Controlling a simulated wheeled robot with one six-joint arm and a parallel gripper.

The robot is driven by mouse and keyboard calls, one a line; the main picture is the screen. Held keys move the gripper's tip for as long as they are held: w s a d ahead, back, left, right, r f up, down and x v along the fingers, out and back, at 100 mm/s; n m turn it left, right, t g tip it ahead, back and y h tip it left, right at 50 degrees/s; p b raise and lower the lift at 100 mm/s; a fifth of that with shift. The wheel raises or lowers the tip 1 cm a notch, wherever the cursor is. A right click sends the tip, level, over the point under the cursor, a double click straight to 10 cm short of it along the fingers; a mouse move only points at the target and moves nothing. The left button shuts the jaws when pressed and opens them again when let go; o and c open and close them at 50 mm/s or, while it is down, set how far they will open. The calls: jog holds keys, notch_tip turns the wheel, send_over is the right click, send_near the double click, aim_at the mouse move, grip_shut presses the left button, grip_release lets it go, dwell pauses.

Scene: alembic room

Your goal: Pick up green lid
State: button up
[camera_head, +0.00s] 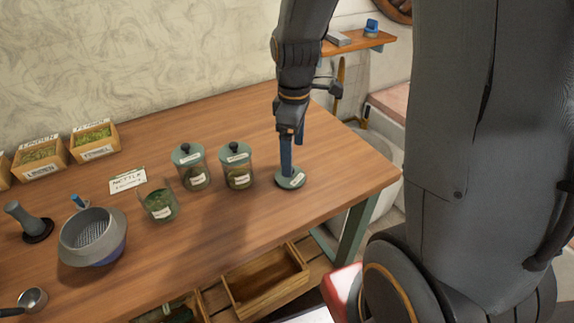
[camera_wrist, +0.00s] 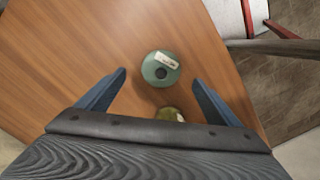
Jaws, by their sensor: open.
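The green lid (camera_head: 290,180) lies flat on the wooden table at the right, with a pale label on it. Whether the fingers touch the lid cannot be told.
Two lidded jars (camera_head: 238,168) (camera_head: 190,168) and an open jar (camera_head: 158,200) stand left of the lid. A mortar-like bowl (camera_head: 92,238) and labelled herb boxes (camera_head: 92,140) are farther left. The table (camera_head: 225,255) is clear in front of the jars.

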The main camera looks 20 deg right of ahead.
jog(key=shift+s+a+f+p, duration=0.1)
jog(key=shift+a+f+p, duration=0.05)
jog(key=shift+f, duration=0.6)
jog(key=shift+a+f+p, duration=0.15)
jog(key=shift+f, duration=0.6)
jog(key=shift+f+p, duration=0.55)
jog(key=shift+f, duration=1.5)
jog(key=c, duration=1.1)
